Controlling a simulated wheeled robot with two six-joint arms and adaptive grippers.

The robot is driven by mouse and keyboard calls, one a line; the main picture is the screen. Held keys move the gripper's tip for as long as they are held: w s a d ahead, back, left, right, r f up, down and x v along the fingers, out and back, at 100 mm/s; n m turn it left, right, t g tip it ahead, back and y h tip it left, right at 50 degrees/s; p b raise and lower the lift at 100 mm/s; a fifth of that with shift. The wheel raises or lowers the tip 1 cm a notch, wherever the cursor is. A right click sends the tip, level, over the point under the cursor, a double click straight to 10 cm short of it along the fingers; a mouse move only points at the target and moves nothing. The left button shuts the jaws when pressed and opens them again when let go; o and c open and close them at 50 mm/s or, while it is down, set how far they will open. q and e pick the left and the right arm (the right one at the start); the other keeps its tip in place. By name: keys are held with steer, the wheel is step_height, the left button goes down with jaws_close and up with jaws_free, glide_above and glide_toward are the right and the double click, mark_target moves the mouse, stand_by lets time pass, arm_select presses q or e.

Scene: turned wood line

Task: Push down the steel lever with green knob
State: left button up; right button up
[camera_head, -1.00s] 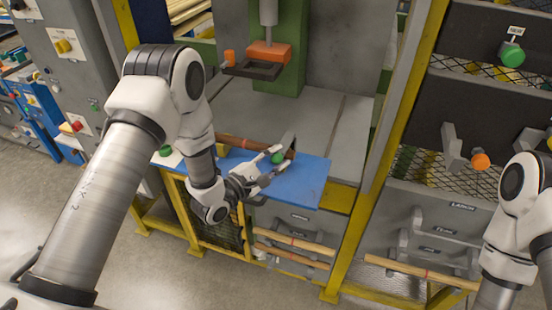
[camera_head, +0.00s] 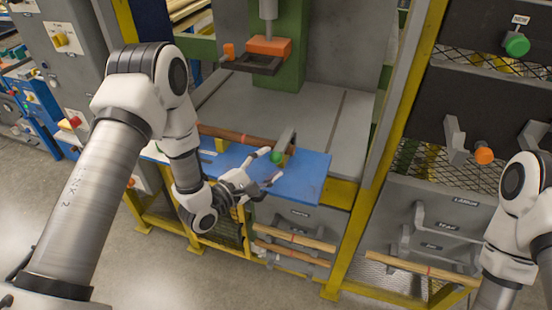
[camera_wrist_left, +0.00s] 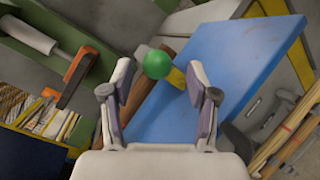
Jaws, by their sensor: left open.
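The steel lever (camera_head: 287,141) stands at the front of the press, above the blue plate, with a round green knob (camera_head: 277,157) at its near end. In the left wrist view the green knob (camera_wrist_left: 157,64) shows between and just beyond the two fingertips. My left gripper (camera_head: 271,166) is open, its fingertips close to the knob. In the left wrist view the left gripper (camera_wrist_left: 160,74) has a wide gap with nothing held in it. I cannot tell whether a finger touches the knob. My right gripper is outside the head view; only part of that arm shows.
The blue plate (camera_head: 308,181) lies below the lever. A brown turned rod (camera_head: 232,134) lies behind it. The orange press head (camera_head: 268,47) hangs above the grey bed. Another green knob (camera_head: 517,44) and an orange knob (camera_head: 484,155) are on the right-hand rack.

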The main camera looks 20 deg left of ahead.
arm_select(q)
steer(key=v, duration=0.8)
steer(key=shift+s, duration=0.25)
steer(key=shift+a, duration=0.15)
